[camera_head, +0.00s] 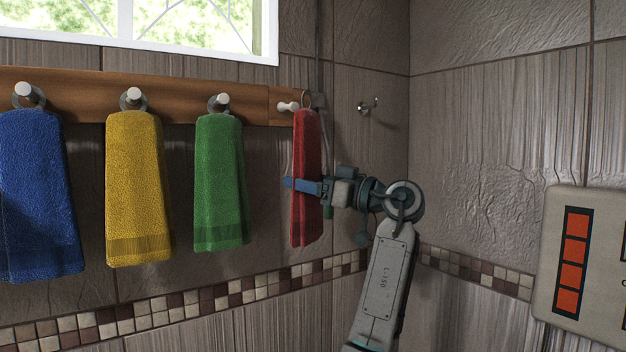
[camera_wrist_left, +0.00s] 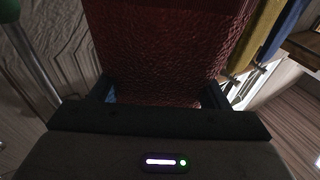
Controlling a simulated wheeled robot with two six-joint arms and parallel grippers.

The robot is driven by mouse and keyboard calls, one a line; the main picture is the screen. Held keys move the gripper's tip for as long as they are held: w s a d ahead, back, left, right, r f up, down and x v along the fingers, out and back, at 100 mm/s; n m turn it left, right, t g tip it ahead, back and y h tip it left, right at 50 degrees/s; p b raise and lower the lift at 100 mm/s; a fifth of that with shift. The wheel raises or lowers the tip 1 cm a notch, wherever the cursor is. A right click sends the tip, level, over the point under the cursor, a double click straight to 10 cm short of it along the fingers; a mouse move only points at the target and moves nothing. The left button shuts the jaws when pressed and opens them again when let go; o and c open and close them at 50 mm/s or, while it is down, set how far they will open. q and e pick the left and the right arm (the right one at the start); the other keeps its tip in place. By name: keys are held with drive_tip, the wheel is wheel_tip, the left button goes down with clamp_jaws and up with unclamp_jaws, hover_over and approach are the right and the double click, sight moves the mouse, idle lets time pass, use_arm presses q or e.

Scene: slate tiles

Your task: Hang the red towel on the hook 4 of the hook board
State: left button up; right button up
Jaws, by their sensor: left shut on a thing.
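The red towel (camera_head: 306,150) hangs upright, seen nearly edge-on, at the right end of the wooden hook board (camera_head: 180,98). My left gripper (camera_head: 304,187) is shut on its middle. The towel's loop (camera_head: 306,99) is level with the rightmost hook (camera_head: 287,106), close by its right side; I cannot tell whether the loop is around it. In the left wrist view the red towel (camera_wrist_left: 165,45) fills the space between the fingers and hides the hook. My right gripper is not in view.
Blue (camera_head: 40,190), yellow (camera_head: 137,190) and green (camera_head: 219,180) towels hang on the other hooks to the left. A small metal wall hook (camera_head: 367,107) is right of the board. A panel with orange squares (camera_head: 580,265) is at the right.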

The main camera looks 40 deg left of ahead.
use_arm(q)
drive_tip(key=w+a, duration=0.2)
drive_tip(key=a, duration=0.5)
drive_tip(key=shift+a+f, duration=0.25)
drive_tip(key=shift+f, duration=0.2)
idle(0.4)
idle(0.4)
drive_tip(key=o, duration=1.1)
drive_tip(key=shift+c, duration=0.2)
